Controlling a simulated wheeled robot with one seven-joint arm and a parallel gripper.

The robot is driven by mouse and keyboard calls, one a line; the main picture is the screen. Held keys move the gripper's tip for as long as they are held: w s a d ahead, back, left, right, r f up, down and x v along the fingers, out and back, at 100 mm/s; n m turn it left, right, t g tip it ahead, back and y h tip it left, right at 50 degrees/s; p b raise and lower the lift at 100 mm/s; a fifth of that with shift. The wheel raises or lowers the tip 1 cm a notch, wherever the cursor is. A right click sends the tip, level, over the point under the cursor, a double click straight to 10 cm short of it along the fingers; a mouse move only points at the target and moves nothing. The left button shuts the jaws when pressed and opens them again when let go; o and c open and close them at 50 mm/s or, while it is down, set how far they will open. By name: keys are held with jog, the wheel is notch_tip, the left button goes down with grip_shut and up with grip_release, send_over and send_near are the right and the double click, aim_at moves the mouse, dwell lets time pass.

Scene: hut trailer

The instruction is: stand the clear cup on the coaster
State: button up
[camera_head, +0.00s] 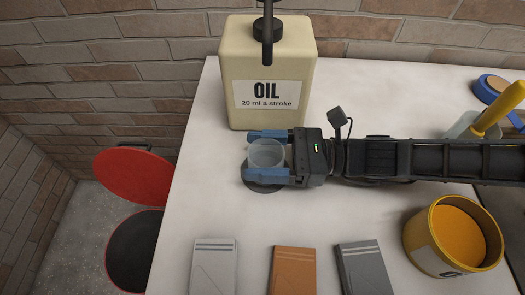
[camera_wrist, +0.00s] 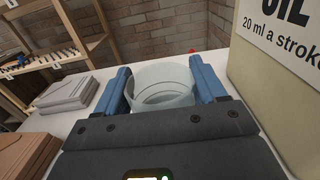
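The clear cup (camera_head: 266,153) is upright between the two blue fingers of my gripper (camera_head: 267,154). The wrist view also shows the cup (camera_wrist: 162,85), with a finger against each side, so my gripper is shut on it. The dark round coaster (camera_head: 262,188) lies on the white table under the cup and fingers; its near edge shows, and the rest is covered. The cup is over the coaster in the head view. I cannot tell whether its base touches the coaster. The coaster is hidden in the wrist view.
A beige oil container (camera_head: 268,75) with a pump stands just behind my gripper. Grey (camera_head: 213,266), orange (camera_head: 293,270) and dark grey (camera_head: 365,268) flat items lie at the front. A yellow tin (camera_head: 453,237) stands front right. The table's left edge is close to the coaster.

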jog(key=o, duration=0.4)
jog(key=shift+r, duration=0.15)
jog(key=d+b, duration=0.2)
jog(key=d, duration=1)
jog(key=shift+s, duration=0.2)
